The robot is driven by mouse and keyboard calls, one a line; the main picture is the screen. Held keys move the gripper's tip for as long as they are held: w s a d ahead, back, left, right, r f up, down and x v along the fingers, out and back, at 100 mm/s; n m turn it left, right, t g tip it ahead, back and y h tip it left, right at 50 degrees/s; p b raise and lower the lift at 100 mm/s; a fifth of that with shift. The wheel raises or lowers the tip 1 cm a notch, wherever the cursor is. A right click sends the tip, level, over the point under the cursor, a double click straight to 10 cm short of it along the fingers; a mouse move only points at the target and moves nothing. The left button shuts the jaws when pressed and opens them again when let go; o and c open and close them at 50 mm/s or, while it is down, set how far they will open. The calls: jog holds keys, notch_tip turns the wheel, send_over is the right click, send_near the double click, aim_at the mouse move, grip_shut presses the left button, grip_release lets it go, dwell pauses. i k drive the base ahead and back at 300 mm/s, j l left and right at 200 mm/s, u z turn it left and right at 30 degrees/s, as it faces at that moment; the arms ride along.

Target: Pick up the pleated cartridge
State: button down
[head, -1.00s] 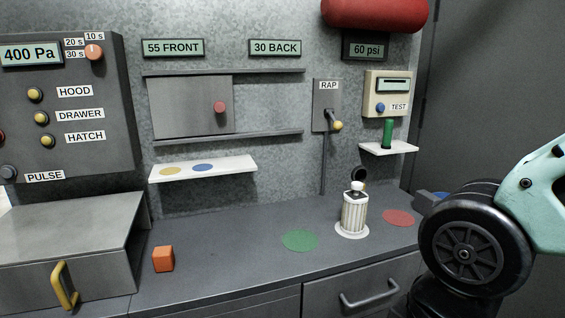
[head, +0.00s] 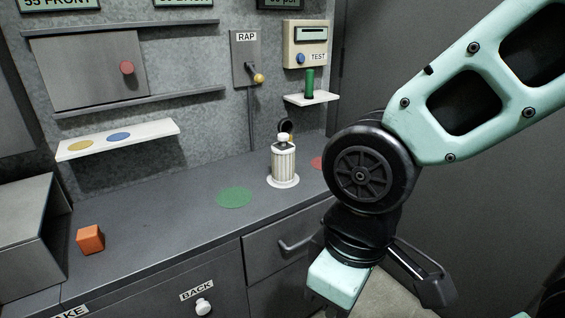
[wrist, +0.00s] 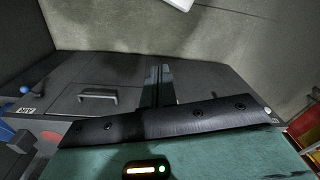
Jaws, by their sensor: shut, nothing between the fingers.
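The pleated cartridge (head: 283,163) stands upright on the counter in the head view, with white ribbed sides, a dark band near the top and a pale knob. A white round base (head: 291,184) lies under it. A green spot (head: 234,197) is to its left and a red spot (head: 317,163), partly hidden by my arm, to its right. My gripper (wrist: 158,84) shows in the wrist view with its dark fingers together and nothing between them. It is apart from the cartridge, which I cannot make out in the wrist view.
An orange cube (head: 90,239) sits at the counter's left. A white shelf (head: 118,140) with yellow and blue spots hangs above. A green cylinder (head: 310,83) stands on a small right shelf. The RAP lever (head: 258,78) is on the wall. Drawer handles, one here (head: 296,244), stick out in front.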

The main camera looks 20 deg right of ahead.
aim_at(282, 151)
jog(key=i+j+u, duration=0.1)
jog(key=i+j, duration=0.15)
jog(key=i+j+u, duration=0.1)
jog(key=i, duration=0.35)
jog(key=i+j+u, duration=0.15)
jog(key=i+j, duration=0.15)
